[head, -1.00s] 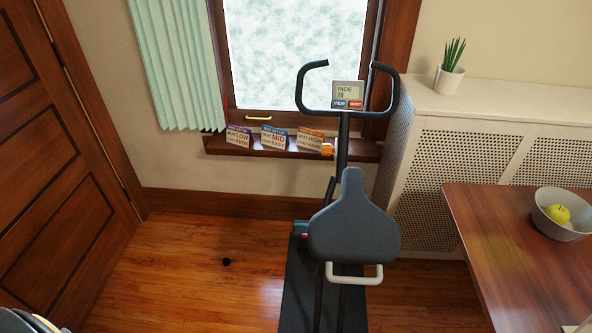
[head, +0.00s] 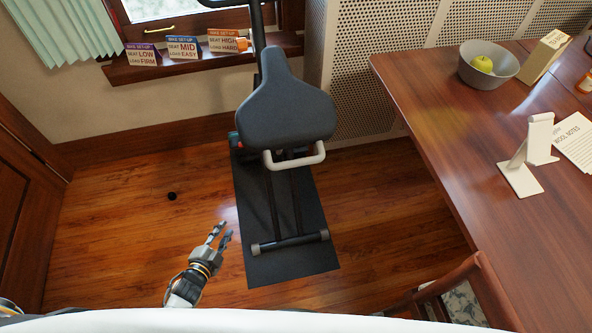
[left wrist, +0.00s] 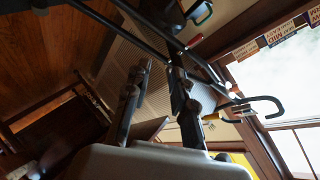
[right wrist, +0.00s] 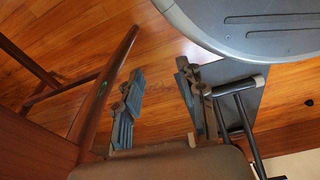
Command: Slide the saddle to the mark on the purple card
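The dark grey saddle (head: 285,108) sits on the exercise bike in the middle of the head view, a pale loop handle (head: 295,160) at its rear. The saddle hides the parts beneath it, and I see no marks there. The purple card (head: 142,55), reading seat low and load firm, stands leftmost on the sill. My left gripper (head: 222,233) is open and empty, low and left of the bike's mat; its parted fingers show in the left wrist view (left wrist: 160,75). My right gripper (right wrist: 158,85) is open and empty in the right wrist view.
Blue (head: 184,47) and orange (head: 224,41) cards stand beside the purple one. The bike stands on a black mat (head: 262,268). A wooden table (head: 440,110) with a bowl (head: 483,75) is right; a chair (head: 455,290) is low right. Floor left of the mat is mostly clear.

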